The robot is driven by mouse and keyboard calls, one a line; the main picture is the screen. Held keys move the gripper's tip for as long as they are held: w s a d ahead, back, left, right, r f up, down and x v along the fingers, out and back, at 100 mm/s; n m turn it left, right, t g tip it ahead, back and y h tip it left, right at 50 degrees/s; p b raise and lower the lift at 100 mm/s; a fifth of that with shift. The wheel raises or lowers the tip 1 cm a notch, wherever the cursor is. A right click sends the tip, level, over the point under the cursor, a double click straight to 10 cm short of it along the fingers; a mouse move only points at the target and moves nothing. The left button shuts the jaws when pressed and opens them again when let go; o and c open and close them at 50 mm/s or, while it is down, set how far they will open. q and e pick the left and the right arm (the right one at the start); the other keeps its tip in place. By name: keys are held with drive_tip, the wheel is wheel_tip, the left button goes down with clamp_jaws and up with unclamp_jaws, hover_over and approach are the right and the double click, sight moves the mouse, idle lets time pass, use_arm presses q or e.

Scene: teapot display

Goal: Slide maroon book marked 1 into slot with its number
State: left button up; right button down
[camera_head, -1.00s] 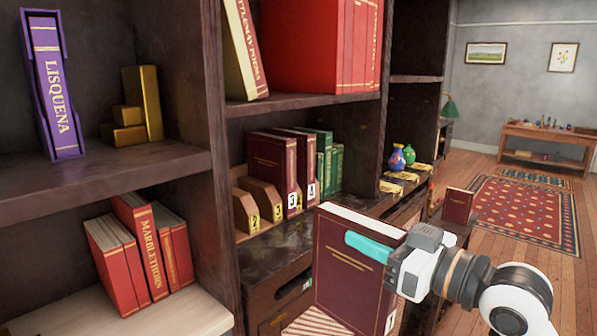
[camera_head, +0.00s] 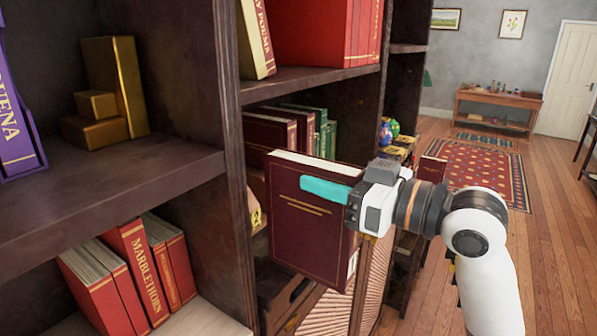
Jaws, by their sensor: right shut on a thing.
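My right gripper (camera_head: 330,190) is shut on a maroon book (camera_head: 308,238). Its teal finger lies across the upper front cover. The book is upright, with gold lines on its cover and a white label low on its right edge; the number is hard to read now. It is in front of the middle shelf, outside the row. On that shelf maroon books (camera_head: 266,133) stand beside green ones. A wooden divider with a yellow number tag (camera_head: 256,218) shows left of the held book. The held book hides the other tags and most of the slots. My left gripper is out of view.
A dark upright shelf panel (camera_head: 237,160) stands close left of the held book. Another maroon book (camera_head: 432,168) stands behind my right wrist. Open floor (camera_head: 545,240) lies at right.

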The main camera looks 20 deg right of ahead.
sight(291, 168)
drive_tip(key=shift+w+a+r, duration=0.1)
drive_tip(key=shift+w, duration=0.05)
drive_tip(key=shift+p+x, duration=0.65)
drive_tip(key=shift+x, duration=0.35)
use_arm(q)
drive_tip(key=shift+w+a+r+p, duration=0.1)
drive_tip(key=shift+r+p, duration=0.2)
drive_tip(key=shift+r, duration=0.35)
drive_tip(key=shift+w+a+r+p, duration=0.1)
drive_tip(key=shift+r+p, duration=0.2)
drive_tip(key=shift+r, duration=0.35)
use_arm(e)
drive_tip(key=shift+x, duration=1.9)
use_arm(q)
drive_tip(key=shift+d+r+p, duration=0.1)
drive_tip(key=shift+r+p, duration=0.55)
use_arm(e)
drive_tip(key=shift+r, duration=0.1)
